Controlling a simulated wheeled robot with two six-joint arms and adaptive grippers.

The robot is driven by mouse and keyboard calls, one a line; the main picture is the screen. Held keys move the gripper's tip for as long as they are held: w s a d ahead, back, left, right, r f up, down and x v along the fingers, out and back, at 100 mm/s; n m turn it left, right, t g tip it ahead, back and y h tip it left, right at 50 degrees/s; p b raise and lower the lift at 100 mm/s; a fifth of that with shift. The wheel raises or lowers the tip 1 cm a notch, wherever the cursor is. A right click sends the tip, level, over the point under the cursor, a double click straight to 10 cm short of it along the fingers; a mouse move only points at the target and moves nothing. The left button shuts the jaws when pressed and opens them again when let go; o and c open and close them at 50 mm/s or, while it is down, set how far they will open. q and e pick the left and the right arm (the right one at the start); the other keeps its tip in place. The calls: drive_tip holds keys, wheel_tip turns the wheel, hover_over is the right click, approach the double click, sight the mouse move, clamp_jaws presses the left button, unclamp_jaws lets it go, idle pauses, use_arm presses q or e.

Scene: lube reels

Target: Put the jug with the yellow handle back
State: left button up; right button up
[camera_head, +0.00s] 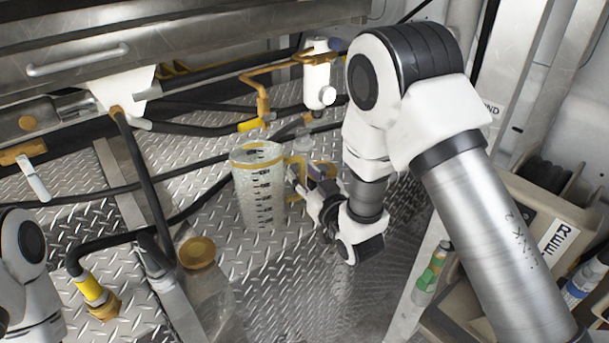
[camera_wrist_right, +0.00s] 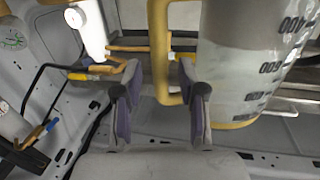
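The clear measuring jug (camera_head: 258,195) has black scale marks, a yellow rim and a yellow handle (camera_head: 303,163). It stands upright on the diamond-plate surface in the head view, its handle toward the right. My right gripper (camera_head: 304,178) is at the handle side, partly covering the handle. In the right wrist view the jug (camera_wrist_right: 250,60) is upside down at the upper right. The handle (camera_wrist_right: 160,50) shows between the two separated fingers of my right gripper (camera_wrist_right: 160,75), with gaps on both sides. My left gripper is outside the head view; only part of its arm shows.
A clear container with an amber cap (camera_head: 197,252) stands left of the jug. A yellow-handled valve (camera_head: 251,124) and a white filter unit (camera_head: 319,78) hang behind it. Black hoses cross the plate. A beige reel housing (camera_head: 535,205) stands at the right.

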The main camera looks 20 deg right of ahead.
drive_tip(key=shift+w+f, duration=0.1)
drive_tip(key=shift+w, duration=0.05)
drive_tip(key=shift+s, duration=0.2)
drive_tip(key=s+d+p, duration=0.2)
drive_tip(key=s+p, duration=0.3)
drive_tip(key=s, duration=0.7)
drive_tip(key=s+d+f+g+h, duration=0.1)
drive_tip(key=s+f+g, duration=0.25)
drive_tip(key=f, duration=0.35)
drive_tip(key=s+f+g, duration=0.2)
drive_tip(key=f+g, duration=0.2)
drive_tip(key=f, duration=0.4)
drive_tip(key=s+d+f+m+g, duration=0.1)
drive_tip(key=s+f+g, duration=0.4)
drive_tip(key=s, duration=0.4)
drive_tip(key=s+d+f+m+g+h, duration=0.1)
drive_tip(key=s+f+g, duration=0.4)
drive_tip(key=s+f, duration=0.2)
drive_tip(key=s, duration=0.2)
drive_tip(key=shift+s, duration=0.35)
